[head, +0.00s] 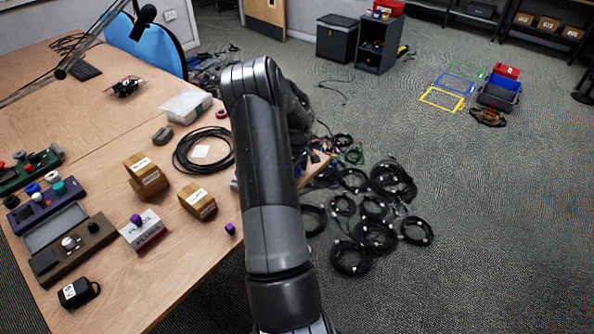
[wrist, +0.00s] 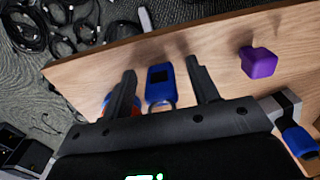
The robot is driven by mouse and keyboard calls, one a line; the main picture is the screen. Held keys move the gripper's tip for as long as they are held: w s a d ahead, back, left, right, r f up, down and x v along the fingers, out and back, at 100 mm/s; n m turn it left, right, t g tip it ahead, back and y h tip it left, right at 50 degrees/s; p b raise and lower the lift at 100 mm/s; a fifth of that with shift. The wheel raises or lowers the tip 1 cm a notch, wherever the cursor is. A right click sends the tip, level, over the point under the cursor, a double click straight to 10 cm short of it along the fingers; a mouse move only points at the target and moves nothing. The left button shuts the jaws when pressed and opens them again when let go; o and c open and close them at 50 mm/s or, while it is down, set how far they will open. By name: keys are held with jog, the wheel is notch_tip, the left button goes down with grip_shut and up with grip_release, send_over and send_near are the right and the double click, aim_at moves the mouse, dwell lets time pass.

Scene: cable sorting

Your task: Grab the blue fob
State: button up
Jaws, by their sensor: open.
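The blue fob (wrist: 160,80) is a small flat blue tag with a dark face and a pale loop at its lower end. It lies on the wooden table near the edge in the wrist view. My gripper (wrist: 161,70) is open, with one finger on each side of the fob and a gap to both. I cannot tell how far above the table the fingertips are. In the head view my arm hides the gripper and the fob.
A purple block (wrist: 258,62) sits right of the fingers; it also shows in the head view (head: 230,228). A red and blue item (wrist: 107,104) is partly hidden behind the left finger. Another blue item (wrist: 299,141) is at lower right. Coiled black cables (head: 374,237) lie on the floor.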

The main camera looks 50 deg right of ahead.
jog(key=c, duration=1)
jog(key=shift+c, duration=0.2)
